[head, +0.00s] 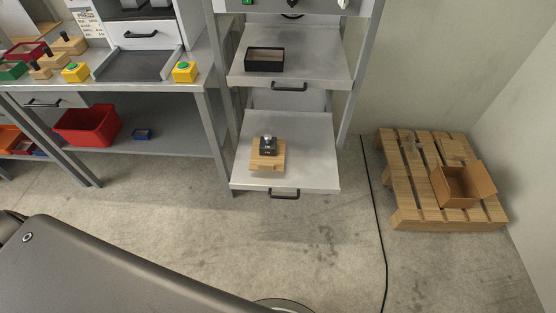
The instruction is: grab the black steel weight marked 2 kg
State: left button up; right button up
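A small black weight with a shiny metal knob (268,145) sits on a light wooden block (267,161). The block rests on the lower pulled-out metal shelf (315,165) of the grey rack. A marking on the weight's front is too small to read. Neither of my grippers shows in the head view.
The upper shelf (325,68) holds an open black box (265,59) and overhangs behind the weight. A workbench with a red bin (87,125) stands left. A pallet (404,190) with an open carton (462,187) lies right. A black cable (384,240) crosses the floor.

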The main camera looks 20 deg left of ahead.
aim_at(268, 147)
jog(key=z, duration=1.8)
jog(key=i, duration=2.1)
jog(key=u, duration=2.85)
